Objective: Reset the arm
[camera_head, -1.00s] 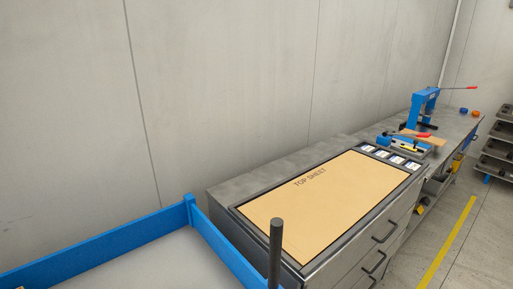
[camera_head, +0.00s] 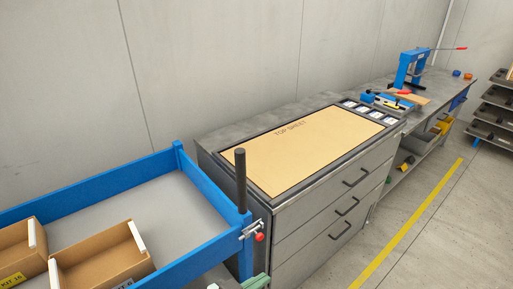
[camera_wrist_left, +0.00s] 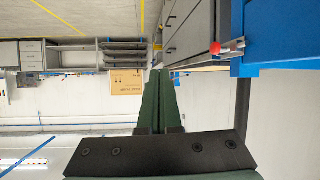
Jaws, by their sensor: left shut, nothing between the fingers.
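My left gripper (camera_wrist_left: 159,78) shows in the left wrist view as two dark green fingers pressed together, with nothing between them. In the head view only a small green part of it (camera_head: 257,281) shows at the bottom edge, below the corner of the blue-railed table. It is apart from the drawer cabinet (camera_head: 318,215). My right gripper is in neither view.
The blue-railed table (camera_head: 205,182) holds cardboard boxes (camera_head: 100,262) at lower left. A dark post (camera_head: 240,180) and a red-knobbed latch (camera_head: 259,237) are at its corner. A blue press (camera_head: 408,68) stands farther back. Floor at right is clear.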

